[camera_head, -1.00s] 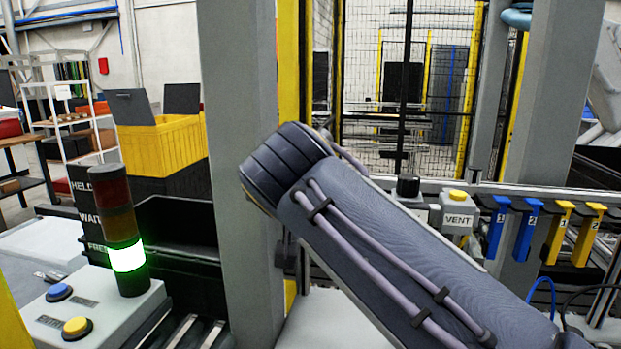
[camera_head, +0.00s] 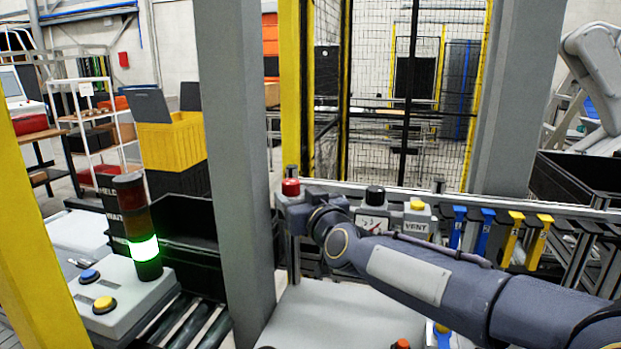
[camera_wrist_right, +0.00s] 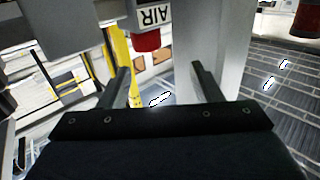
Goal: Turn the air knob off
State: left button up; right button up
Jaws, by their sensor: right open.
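The air knob is a red knob (camera_head: 291,187) on top of a grey box, just right of the thick grey post in the head view. In the right wrist view the red knob (camera_wrist_right: 146,42) shows beside an upside-down AIR label (camera_wrist_right: 153,16). My right gripper (camera_head: 316,214) is just right of and slightly below the knob; its fingers are hard to make out there. In the right wrist view the right gripper (camera_wrist_right: 161,76) is open and empty. The knob appears ahead of the gap between the fingers, apart from both. My left gripper is not in view.
The grey post (camera_head: 236,170) stands close left of the knob. A black knob (camera_head: 375,193) and a VENT box with a yellow button (camera_head: 417,205) are to the right. A signal tower (camera_head: 141,235) glows green at left. Blue and yellow hooks (camera_head: 513,235) line the rail.

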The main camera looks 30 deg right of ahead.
aim_at(294, 186)
jog(key=shift+m+h, duration=0.3)
jog(key=shift+h, duration=0.3)
jog(key=x, duration=0.2)
jog(key=p+x, duration=0.1)
jog(key=x, duration=0.2)
jog(key=d+x, duration=0.1)
jog(key=x, duration=0.2)
jog(key=shift+s+d+f, duration=0.1)
jog(key=shift+s+f, duration=0.05)
jog(key=shift+f, duration=0.2)
